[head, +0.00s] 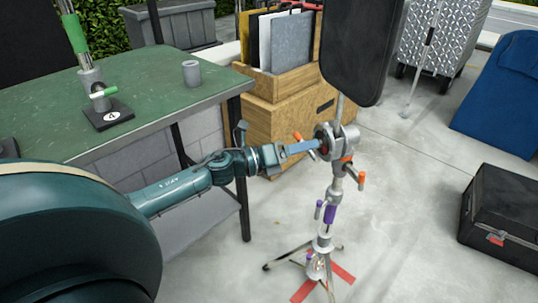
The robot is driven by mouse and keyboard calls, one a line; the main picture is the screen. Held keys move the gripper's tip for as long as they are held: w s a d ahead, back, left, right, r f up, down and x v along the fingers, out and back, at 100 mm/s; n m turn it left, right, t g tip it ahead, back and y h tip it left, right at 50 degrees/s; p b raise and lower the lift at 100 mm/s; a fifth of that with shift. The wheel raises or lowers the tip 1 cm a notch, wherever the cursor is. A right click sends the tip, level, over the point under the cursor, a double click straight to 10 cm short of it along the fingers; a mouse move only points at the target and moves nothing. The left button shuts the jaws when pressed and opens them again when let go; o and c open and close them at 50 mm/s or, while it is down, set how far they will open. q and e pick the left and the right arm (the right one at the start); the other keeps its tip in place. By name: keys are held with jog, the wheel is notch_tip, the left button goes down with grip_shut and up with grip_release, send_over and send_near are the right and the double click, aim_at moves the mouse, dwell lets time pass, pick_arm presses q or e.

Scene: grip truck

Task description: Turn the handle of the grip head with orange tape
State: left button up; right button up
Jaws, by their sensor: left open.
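The grip head (350,138) is a grey metal piece on top of an upright light stand. It has orange tape on it, and orange-tipped handles show at its left and at its lower right (361,178). A rod runs up from it to a black panel (362,50). My left gripper (318,146) reaches in from the left, with its fingers open at the left side of the grip head. They overlap the head in the picture; I cannot tell whether they touch it. The fingers are seen edge-on. My right gripper is not in view.
The stand has purple parts (330,214) lower down and legs over a red floor mark (345,273). A green table (150,105) is at left, and a wooden crate (270,130) is behind my arm. A black case (505,215) is at right. Floor between stand and case is clear.

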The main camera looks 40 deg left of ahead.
pick_arm(q)
jog(key=v, duration=1)
jog(key=shift+s+a, duration=0.25)
jog(key=shift+s, duration=0.05)
